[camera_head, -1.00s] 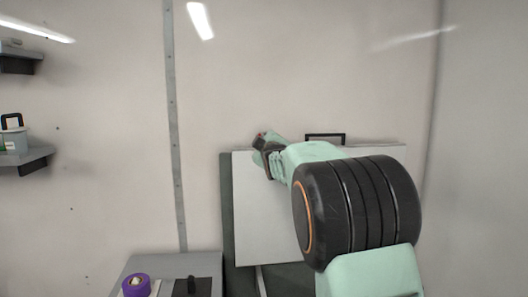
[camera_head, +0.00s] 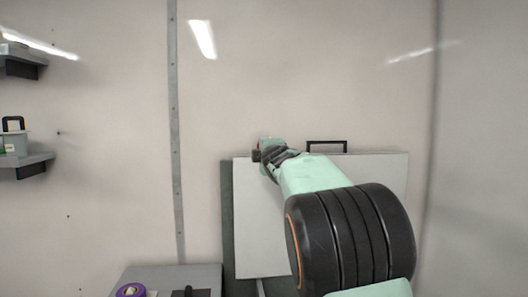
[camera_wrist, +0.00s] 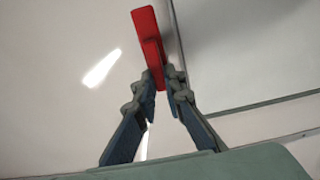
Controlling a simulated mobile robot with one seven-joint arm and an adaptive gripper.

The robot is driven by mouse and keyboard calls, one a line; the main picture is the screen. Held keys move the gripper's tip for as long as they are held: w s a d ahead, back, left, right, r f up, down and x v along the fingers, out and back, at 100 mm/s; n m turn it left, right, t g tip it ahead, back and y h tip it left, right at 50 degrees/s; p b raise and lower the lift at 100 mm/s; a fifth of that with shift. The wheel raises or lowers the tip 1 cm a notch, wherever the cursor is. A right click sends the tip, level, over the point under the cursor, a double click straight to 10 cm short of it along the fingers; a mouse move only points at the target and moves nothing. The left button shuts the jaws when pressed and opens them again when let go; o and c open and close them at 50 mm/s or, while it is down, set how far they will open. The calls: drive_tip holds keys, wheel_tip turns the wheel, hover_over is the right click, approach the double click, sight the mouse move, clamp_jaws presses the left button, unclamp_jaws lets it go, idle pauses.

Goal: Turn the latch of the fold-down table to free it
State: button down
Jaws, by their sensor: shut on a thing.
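The fold-down table (camera_head: 252,222) stands folded up against the wall as a pale grey upright panel. Its red latch (camera_wrist: 147,30) shows at the top of the wrist view, near the panel's edge. In the wrist view both fingers of my gripper (camera_wrist: 160,75) close on the lower part of the latch. In the head view my gripper (camera_head: 262,150) is at the panel's upper left edge, where my wrist mostly hides the latch. My arm covers much of the panel's right half.
A black handle (camera_head: 326,143) stands on the panel's top edge, right of my gripper. A grey cabinet (camera_head: 205,275) with a purple roll (camera_head: 131,290) is at the lower left. Wall shelves (camera_head: 35,160) are at the far left. The wall above is clear.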

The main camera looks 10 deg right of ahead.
drive_tip(key=shift+d+r, duration=0.1)
drive_tip(key=shift+r, duration=0.2)
drive_tip(key=c, duration=2)
unclamp_jaws()
drive_tip(key=shift+f, duration=0.2)
drive_tip(key=shift+f, duration=0.1)
drive_tip(key=shift+s, duration=5.95)
